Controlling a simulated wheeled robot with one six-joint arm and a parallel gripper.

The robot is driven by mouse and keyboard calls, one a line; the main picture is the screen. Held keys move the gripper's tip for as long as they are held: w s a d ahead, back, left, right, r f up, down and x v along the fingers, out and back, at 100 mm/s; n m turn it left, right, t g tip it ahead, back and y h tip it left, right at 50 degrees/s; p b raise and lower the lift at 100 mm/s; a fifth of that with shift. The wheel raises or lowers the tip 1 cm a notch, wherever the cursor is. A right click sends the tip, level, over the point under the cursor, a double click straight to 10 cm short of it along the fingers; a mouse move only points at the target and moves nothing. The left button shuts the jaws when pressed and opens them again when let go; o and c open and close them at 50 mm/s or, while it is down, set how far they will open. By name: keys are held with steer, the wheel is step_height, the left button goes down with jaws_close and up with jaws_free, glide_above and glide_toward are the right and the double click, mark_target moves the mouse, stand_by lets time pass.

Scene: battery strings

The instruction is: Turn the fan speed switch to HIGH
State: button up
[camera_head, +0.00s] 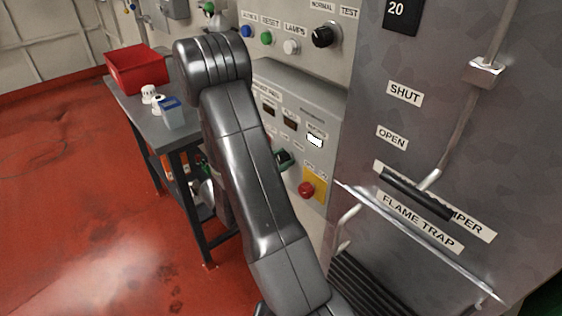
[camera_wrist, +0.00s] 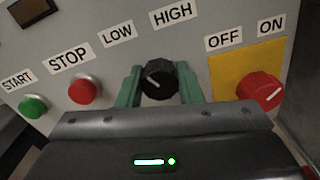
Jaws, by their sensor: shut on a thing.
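The fan speed switch is a round black knob (camera_wrist: 159,79) on the grey panel, with LOW (camera_wrist: 117,32) and HIGH (camera_wrist: 173,12) labels above it in the wrist view. A short white mark shows left of the knob's middle; which label it points to is hard to tell. My gripper (camera_wrist: 160,72) is shut on the knob, with one green finger on each side. In the head view my gripper (camera_head: 285,158) is small and dark at the panel front, partly behind my arm, and the knob cannot be made out there.
A red ON/OFF knob (camera_wrist: 260,90) on a yellow plate is close on the right. A red STOP button (camera_wrist: 85,90) and a green START button (camera_wrist: 33,106) are on the left. A grey table (camera_head: 150,122) with a red bin (camera_head: 137,69) stands left of my arm.

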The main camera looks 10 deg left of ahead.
steer(key=m+b, duration=0.1)
steer(key=b, duration=0.1)
steer(key=m+b, duration=0.1)
steer(key=b, duration=0.2)
steer(key=shift+f+m, duration=0.3)
steer(key=shift+f, duration=0.1)
steer(key=m+b, duration=0.3)
steer(key=b, duration=0.3)
steer(key=shift+m, duration=0.3)
steer(key=m+b, duration=0.3)
steer(key=b, duration=0.3)
steer(key=shift+m+b, duration=0.3)
steer(key=shift+b, duration=0.1)
steer(key=shift+d+r+m+b, duration=0.1)
steer(key=shift+r+m+b, duration=0.15)
steer(key=shift+m+b, duration=0.7)
steer(key=shift+b, duration=0.3)
steer(key=shift+r, duration=0.1)
steer(key=o, duration=1)
steer(key=shift+c, duration=0.2)
steer(key=shift+s, duration=0.1)
